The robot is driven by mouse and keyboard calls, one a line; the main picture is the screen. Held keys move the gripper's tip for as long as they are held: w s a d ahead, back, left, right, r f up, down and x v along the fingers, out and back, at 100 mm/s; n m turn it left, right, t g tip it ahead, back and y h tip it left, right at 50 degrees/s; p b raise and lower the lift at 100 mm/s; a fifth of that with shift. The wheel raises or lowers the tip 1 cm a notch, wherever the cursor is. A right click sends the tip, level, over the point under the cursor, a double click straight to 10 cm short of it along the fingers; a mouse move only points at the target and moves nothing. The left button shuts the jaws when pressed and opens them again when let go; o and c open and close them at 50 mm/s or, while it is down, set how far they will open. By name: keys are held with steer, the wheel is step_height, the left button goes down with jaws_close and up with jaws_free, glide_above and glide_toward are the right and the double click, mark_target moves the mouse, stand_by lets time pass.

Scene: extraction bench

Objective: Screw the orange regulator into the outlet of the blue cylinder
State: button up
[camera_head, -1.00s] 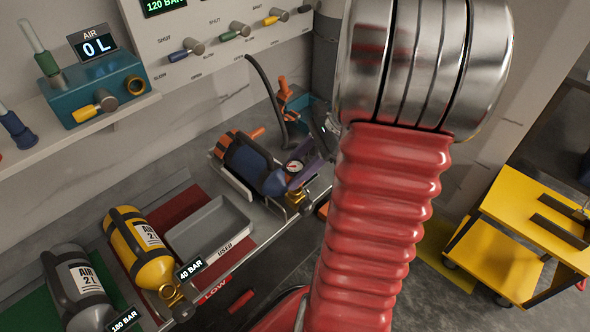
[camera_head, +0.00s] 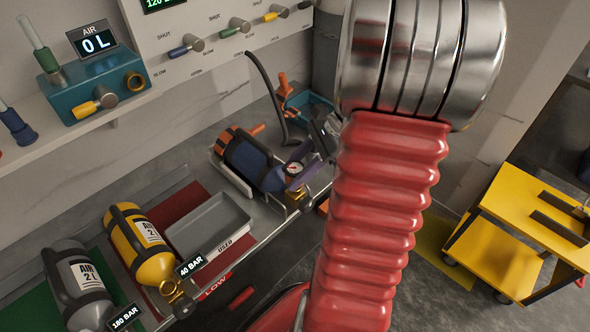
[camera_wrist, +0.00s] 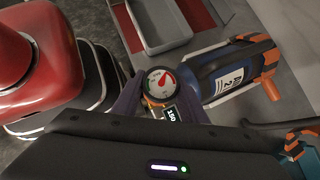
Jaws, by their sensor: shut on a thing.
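The blue cylinder (camera_head: 250,164) lies in a grey cradle on the bench in the head view, an orange part at its left end. It also shows in the wrist view (camera_wrist: 228,75). The orange regulator, with its round gauge (camera_wrist: 160,82) and a small display, is at the cylinder's outlet end; its gauge also shows in the head view (camera_head: 294,169). My gripper (camera_wrist: 156,92) is shut on the regulator, its purple fingers beside the gauge. The fingers and gauge hide the outlet, so I cannot tell how far the thread is engaged.
A grey USED tray (camera_head: 210,228) stands left of the cradle. A yellow cylinder (camera_head: 140,245) and a grey cylinder (camera_head: 78,288) lie further left. A teal box (camera_head: 312,103) with a black hose (camera_head: 266,95) is behind. A yellow cart (camera_head: 530,225) stands right.

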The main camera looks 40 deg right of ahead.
steer(key=shift+f, duration=0.25)
steer(key=m+t+h, duration=0.1)
steer(key=m, duration=0.1)
steer(key=m+t, duration=0.1)
steer(key=m, duration=0.1)
steer(key=shift+h, duration=0.4)
steer(key=m+t+h, duration=0.1)
steer(key=m, duration=0.1)
steer(key=m+t+h, duration=0.1)
steer(key=m+h, duration=0.1)
steer(key=m, duration=0.1)
steer(key=o, duration=1.4)
steer(key=shift+c, duration=0.2)
steer(key=shift+s+r, duration=0.1)
